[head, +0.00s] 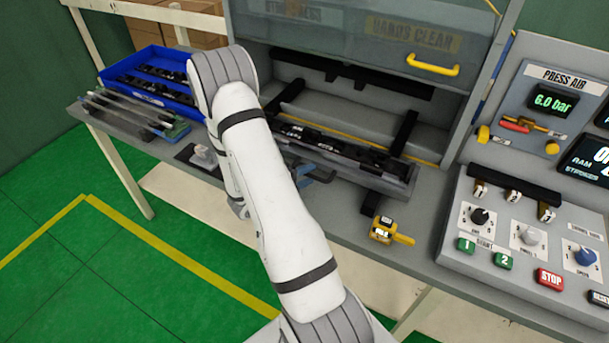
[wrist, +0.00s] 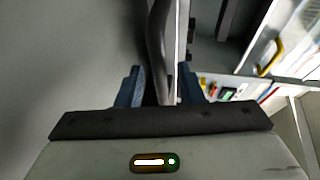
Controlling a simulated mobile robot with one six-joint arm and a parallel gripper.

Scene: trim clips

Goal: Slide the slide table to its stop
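The slide table (head: 388,187) is a long grey tray-like carriage with dark parts on it. It sits across dark rails in front of the press opening, and my arm hides its left end. My gripper (head: 318,174) is mostly behind my arm in the head view, with a bit of blue finger showing at the table's front edge. In the wrist view my gripper (wrist: 162,86) has its two blue fingers apart, on either side of a dark grey bar. A light gap shows by the right finger. I cannot tell whether either finger touches the bar.
A raised guard with a yellow handle (head: 433,65) hangs above the opening. A yellow device (head: 390,231) lies on the bench's front edge. A control panel (head: 530,225) stands at the right. A blue bin (head: 150,75) and a rack of strips (head: 130,113) are at the left.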

